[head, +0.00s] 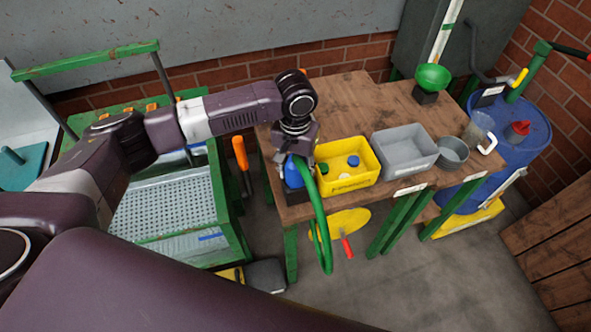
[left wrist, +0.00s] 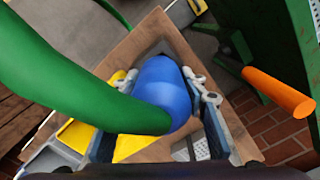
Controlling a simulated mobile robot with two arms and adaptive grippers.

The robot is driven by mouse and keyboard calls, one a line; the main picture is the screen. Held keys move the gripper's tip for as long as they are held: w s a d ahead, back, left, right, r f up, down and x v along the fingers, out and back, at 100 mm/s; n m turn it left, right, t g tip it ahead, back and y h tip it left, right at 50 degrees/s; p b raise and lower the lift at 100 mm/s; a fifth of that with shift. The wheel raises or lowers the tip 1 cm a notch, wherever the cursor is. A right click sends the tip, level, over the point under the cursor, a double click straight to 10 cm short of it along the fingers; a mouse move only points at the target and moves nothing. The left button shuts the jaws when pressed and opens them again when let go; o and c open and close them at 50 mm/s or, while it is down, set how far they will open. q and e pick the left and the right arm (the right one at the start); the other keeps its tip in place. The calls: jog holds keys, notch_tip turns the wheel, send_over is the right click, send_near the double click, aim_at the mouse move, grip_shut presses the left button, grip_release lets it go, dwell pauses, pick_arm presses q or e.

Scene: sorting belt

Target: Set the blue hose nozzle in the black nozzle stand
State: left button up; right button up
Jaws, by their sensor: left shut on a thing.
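The blue hose nozzle (head: 293,173) is in my left gripper (head: 298,158) at the left front corner of the wooden workbench. In the left wrist view the blue nozzle (left wrist: 165,84) sits between the two fingers, which are shut on its sides. A green hose (head: 319,215) runs from it and loops down past the bench's front edge. The black nozzle stand (head: 296,197) shows as a dark block directly under the nozzle. Whether the nozzle is seated in it or just above it, I cannot tell. My right gripper is not in view.
A yellow bin (head: 345,183) with bottles inside stands close to the right of the nozzle. A grey bin (head: 404,151) and a round grey pot (head: 452,153) are further right. A green funnel (head: 432,77) stands behind. An orange handle (head: 241,152) is to the left.

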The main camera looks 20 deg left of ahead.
pick_arm(q)
jog(key=shift+f, duration=0.1)
jog(key=o, duration=1.1)
jog(key=shift+c, duration=0.2)
notch_tip(320, 180, up, 12)
